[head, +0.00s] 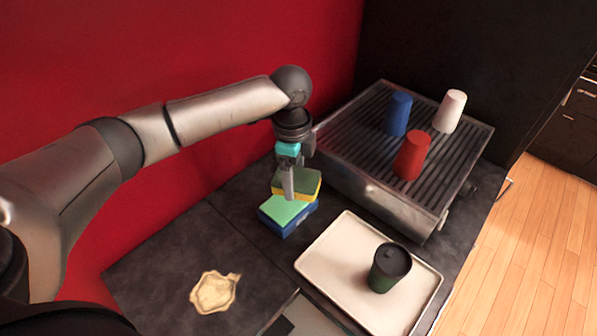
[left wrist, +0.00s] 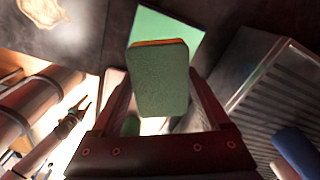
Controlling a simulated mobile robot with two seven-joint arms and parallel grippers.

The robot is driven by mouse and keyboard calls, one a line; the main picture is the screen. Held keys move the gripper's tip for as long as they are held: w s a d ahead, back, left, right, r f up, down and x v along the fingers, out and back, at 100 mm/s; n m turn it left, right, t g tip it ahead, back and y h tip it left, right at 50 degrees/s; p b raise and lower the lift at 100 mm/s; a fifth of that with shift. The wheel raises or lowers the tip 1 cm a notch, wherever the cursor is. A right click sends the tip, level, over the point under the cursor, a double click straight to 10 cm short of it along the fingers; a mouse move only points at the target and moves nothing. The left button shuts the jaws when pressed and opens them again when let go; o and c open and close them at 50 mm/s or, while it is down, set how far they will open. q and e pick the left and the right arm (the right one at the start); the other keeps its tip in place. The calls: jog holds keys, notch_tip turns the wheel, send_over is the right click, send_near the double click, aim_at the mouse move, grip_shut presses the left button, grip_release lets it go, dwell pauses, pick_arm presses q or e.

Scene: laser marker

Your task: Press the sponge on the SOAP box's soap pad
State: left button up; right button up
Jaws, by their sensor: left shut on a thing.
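My left gripper (head: 288,192) is shut on a yellow sponge (head: 310,193) with a dark green face. The sponge also shows between the fingers in the left wrist view (left wrist: 160,82). The SOAP box (head: 287,232) is blue with a light green soap pad (head: 282,210) on top. The sponge is over the far part of the box, and the pad shows behind it in the left wrist view (left wrist: 167,24). I cannot tell whether sponge and pad touch. What looks like my right gripper (left wrist: 78,113) is small at the left of the wrist view; its jaws are unclear.
A cream tray (head: 330,262) with a dark lidded cup (head: 389,270) stands right of the box. A ribbed metal machine (head: 345,125) behind carries blue (head: 398,114), red (head: 411,156) and white (head: 449,111) cups. A beige stain-like patch (head: 214,292) lies on the dark counter.

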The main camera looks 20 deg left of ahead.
pick_arm(q)
jog(key=m+p, duration=0.1)
jog(key=a+m+p, duration=0.1)
jog(key=m, duration=0.1)
jog(key=shift+w+a, duration=0.3)
jog(key=shift+w, duration=0.05)
jog(key=shift+w+a+f+m+p, duration=0.15)
jog(key=shift+a+f+m+p, duration=0.3)
jog(key=shift+m, duration=0.45)
notch_tip(320, 180, down, 6)
jog(key=b, duration=0.6)
jog(key=shift+r+b, duration=0.1)
jog(key=shift+b, duration=0.2)
jog(key=shift+f+b, duration=0.4)
jog(key=shift+f, duration=0.7)
jog(key=shift+f+p, duration=0.1)
jog(key=shift+p, duration=0.3)
dwell(2.0)
notch_tip(320, 180, up, 7)
jog(key=p, duration=0.8)
dwell(0.6)
